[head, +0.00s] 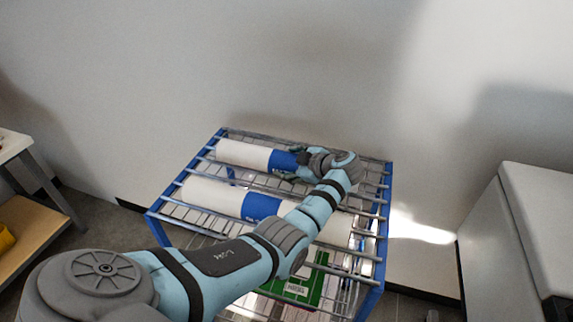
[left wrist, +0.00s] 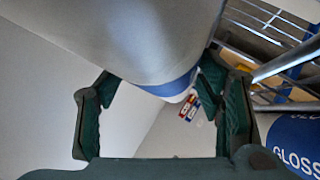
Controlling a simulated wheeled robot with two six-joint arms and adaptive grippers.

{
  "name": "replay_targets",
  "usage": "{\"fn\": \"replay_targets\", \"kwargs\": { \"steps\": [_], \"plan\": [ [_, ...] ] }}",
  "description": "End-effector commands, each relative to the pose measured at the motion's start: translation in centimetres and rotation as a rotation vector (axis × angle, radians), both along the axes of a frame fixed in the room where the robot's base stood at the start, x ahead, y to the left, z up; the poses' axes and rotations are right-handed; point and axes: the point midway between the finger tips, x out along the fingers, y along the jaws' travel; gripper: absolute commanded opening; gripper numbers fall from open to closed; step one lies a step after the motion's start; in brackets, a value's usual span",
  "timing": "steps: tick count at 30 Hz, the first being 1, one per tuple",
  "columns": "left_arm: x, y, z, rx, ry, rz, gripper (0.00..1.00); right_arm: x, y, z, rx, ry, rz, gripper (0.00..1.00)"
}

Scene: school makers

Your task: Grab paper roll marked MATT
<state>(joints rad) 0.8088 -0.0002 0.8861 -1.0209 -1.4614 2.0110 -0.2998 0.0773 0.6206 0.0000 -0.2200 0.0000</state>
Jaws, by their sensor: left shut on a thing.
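A white paper roll with a blue band (head: 241,153) lies along the back of the wire rack; no marking is readable on it. In the left wrist view, the green fingers of the left gripper (left wrist: 160,88) are closed on either side of this roll (left wrist: 130,35). A second white roll (head: 212,194) lies nearer on the rack, partly behind my arm. In the left wrist view its blue band (left wrist: 296,140) reads GLOSS. My right gripper is out of view.
The blue-framed wire rack (head: 172,203) stands near the grey wall. A green item (head: 303,286) shows lower in it. A white cabinet (head: 545,210) stands right, and a shelved table (head: 32,225) stands left. Bare floor separates them from the rack.

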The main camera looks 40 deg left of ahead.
Motion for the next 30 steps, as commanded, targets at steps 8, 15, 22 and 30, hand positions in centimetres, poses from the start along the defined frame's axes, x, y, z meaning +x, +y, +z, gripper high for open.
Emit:
{"fn": "replay_targets", "kwargs": {
  "steps": [8, 15, 22, 30],
  "plan": [
    [0.1, 0.1, 0.3, 0.004, -0.007, -0.001, 0.0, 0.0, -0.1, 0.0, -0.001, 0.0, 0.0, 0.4],
    [0.2, 0.1, 1.3, 0.004, -0.009, 0.0, 0.0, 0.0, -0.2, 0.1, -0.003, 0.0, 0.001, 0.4],
    [0.2, 0.1, 6.6, 0.004, -0.014, 0.0, 0.0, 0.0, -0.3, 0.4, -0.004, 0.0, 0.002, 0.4],
    [0.1, 0.1, 15.7, 0.004, -0.013, 0.001, 0.0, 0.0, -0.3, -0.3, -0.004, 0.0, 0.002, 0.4]
  ]
}}
